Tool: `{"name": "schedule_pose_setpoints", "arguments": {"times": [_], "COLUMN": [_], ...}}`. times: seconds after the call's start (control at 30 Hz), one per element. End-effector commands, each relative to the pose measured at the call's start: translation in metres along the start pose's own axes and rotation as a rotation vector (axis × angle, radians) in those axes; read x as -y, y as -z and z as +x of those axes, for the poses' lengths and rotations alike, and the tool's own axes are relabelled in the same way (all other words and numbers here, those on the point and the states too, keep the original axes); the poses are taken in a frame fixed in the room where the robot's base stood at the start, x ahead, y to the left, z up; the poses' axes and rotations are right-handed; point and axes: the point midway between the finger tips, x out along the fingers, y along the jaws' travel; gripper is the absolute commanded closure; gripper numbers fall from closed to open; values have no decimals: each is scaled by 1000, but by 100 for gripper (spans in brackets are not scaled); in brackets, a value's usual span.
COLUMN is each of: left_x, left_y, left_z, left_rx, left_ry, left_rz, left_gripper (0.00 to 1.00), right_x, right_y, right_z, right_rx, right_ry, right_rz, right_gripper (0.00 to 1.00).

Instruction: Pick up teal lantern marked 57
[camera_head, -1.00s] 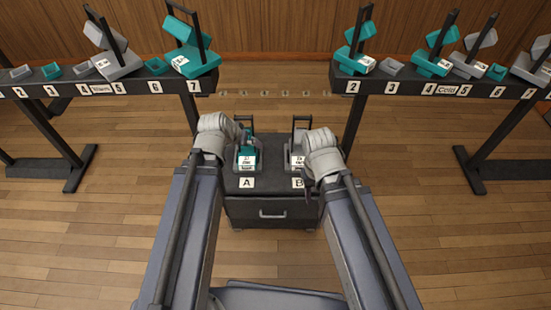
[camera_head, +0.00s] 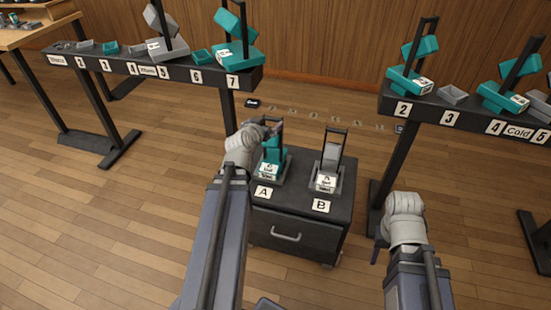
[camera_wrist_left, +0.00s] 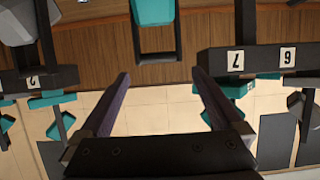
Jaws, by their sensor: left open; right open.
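A teal lantern (camera_head: 271,152) with a dark handle stands upright in slot A on the dark cabinet. Its white label is too small to read surely. My left gripper (camera_head: 268,126) is open beside and above its handle. In the left wrist view the fingers (camera_wrist_left: 162,85) are apart and empty, with a teal lantern (camera_wrist_left: 154,10) and its dark handle beyond them at the top. A grey lantern (camera_head: 331,160) stands in slot B. My right gripper (camera_head: 381,248) is open, right of the cabinet and away from the lanterns; its fingers are mostly hidden.
The dark cabinet (camera_head: 300,225) has a drawer with a handle. A numbered rack (camera_head: 130,66) at the left and a "Cold" rack (camera_head: 470,118) at the right hold teal and grey lanterns. A wooden table (camera_head: 30,36) is at far left. Floor is clear in front.

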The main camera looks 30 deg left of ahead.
Motion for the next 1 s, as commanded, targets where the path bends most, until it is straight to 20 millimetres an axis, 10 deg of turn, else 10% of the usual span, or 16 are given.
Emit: {"name": "schedule_pose_setpoints", "arguments": {"times": [0.3,1.0], "left_x": [-1,-3], "left_y": [-2,-3], "left_z": [54,109], "left_rx": [1,1], "left_ry": [-2,-2], "left_rz": [1,1], "left_gripper": [0,0], "right_x": [1,3], "right_y": [1,3], "right_z": [22,44], "right_rx": [0,0], "right_ry": [-4,-8], "right_rz": [-1,-2], "right_gripper": [50,50]}}
